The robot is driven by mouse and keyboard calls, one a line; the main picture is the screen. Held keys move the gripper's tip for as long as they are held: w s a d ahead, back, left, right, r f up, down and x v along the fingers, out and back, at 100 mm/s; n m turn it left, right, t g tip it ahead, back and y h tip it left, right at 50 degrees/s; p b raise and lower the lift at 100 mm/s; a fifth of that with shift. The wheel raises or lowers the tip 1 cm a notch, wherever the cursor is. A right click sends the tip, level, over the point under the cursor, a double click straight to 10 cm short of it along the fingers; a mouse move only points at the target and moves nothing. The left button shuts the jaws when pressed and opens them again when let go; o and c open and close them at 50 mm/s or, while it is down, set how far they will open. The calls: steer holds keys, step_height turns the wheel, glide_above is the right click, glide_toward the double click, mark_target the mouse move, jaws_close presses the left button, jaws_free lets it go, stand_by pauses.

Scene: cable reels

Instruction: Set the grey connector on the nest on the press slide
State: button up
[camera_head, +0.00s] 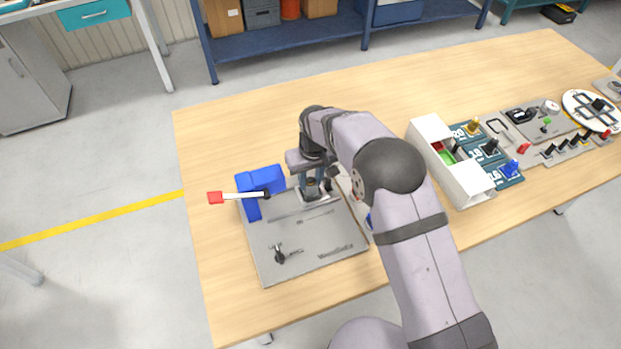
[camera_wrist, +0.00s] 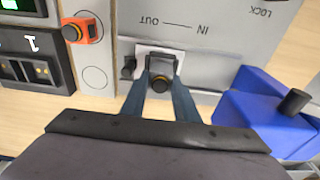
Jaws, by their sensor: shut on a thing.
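My gripper (camera_head: 312,181) is over the back of the grey press plate (camera_head: 320,240), pointing down. In the wrist view its two blue-grey fingers (camera_wrist: 160,80) are shut on the grey connector (camera_wrist: 160,85), of which a dark round end with a yellowish ring shows. The connector (camera_head: 311,188) is partly hidden by the fingers in the head view. The nest (camera_wrist: 152,47) is a pale plate with dark blocks on the press slide, right at the fingertips. I cannot tell whether the connector touches it. The slide's IN and OUT marks show beside it.
The blue press body (camera_head: 262,179) and its white lever with a red end (camera_head: 215,197) stand close to the left of my gripper. A white divided box (camera_head: 465,180) stands to the right. The table's front left is clear.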

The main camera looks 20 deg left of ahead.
steer(key=shift+f+b, duration=0.35)
steer(key=shift+f, duration=0.35)
steer(key=o, duration=1.1)
steer(key=shift+o, duration=0.2)
step_height(320, 180, up, 8)
steer(key=p, duration=0.5)
steer(key=shift+r, duration=0.1)
